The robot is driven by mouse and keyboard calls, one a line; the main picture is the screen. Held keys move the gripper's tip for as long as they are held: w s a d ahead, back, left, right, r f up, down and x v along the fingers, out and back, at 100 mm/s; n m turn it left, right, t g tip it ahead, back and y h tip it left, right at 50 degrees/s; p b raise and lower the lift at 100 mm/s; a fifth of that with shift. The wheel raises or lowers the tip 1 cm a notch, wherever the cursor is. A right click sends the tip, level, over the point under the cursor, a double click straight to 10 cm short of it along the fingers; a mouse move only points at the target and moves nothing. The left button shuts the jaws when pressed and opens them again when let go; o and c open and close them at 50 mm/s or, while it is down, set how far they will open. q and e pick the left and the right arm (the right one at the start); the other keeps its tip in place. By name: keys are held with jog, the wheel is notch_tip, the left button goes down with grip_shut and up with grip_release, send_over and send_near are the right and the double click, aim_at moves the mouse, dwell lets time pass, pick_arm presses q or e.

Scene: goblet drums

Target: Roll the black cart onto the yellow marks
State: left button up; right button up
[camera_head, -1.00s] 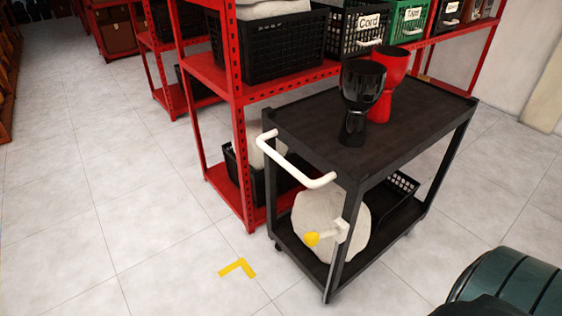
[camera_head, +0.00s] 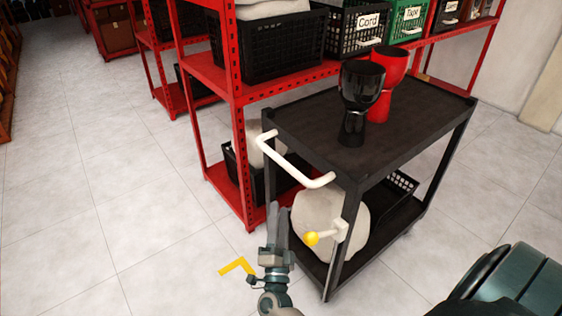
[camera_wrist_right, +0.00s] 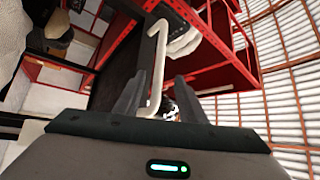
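The black cart (camera_head: 425,106) stands beside the red shelving, with a white push handle (camera_head: 290,162) on its near left end. A black goblet drum (camera_head: 356,90) and a red goblet drum (camera_head: 392,75) stand on its top. A yellow L-shaped floor mark (camera_head: 235,266) lies left of the cart, partly covered by my right gripper. My right gripper (camera_head: 278,210) is open, below and in front of the handle. In the right wrist view the white handle (camera_wrist_right: 159,60) appears between the spread fingers (camera_wrist_right: 160,95); contact cannot be told. My left gripper is out of view.
A yellow-knobbed lever (camera_head: 312,239) sticks out from the cart's near leg. A pale sack (camera_head: 322,218) and a black basket (camera_head: 402,184) are on the lower shelf. Red shelving (camera_head: 240,100) stands close behind the cart. The tiled floor (camera_head: 90,220) at left is clear.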

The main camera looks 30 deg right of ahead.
aim_at(281, 162)
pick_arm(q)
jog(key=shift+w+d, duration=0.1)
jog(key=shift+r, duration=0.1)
